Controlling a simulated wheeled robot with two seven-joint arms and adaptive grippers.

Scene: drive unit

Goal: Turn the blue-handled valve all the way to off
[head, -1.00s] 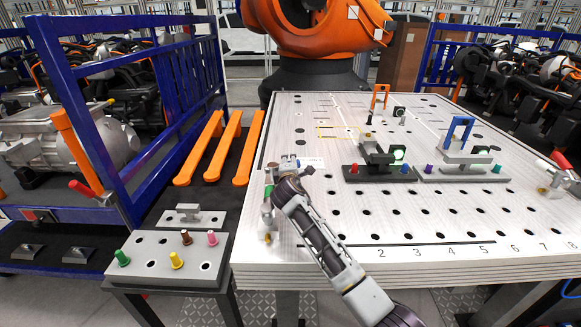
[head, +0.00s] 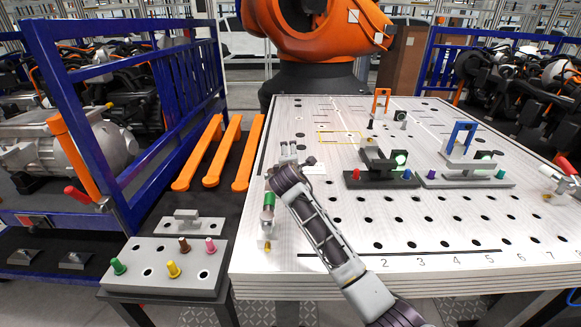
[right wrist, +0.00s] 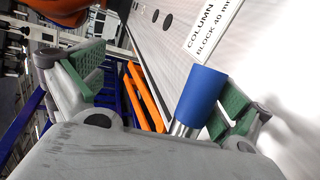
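The blue handle (right wrist: 203,92) shows in the right wrist view as a blue tapered grip on a metal stem. It stands between the spread green-padded fingers of my right gripper (right wrist: 150,95), close beside the right-hand finger. I cannot tell whether they touch. The fingers are wide apart and not closed on it. In the head view my right gripper (head: 288,152) is over the left edge of the perforated table (head: 420,220), and the blue handle is hidden there. The valve body cannot be made out. My left gripper is not in view.
A green-handled fitting (head: 268,202) stands at the table's left edge, close to my right wrist. A red-handled fitting (head: 563,172) is at the right edge. Fixture blocks (head: 380,178) stand mid-table. Orange bars (head: 215,160) and a blue fence (head: 125,120) lie to the left.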

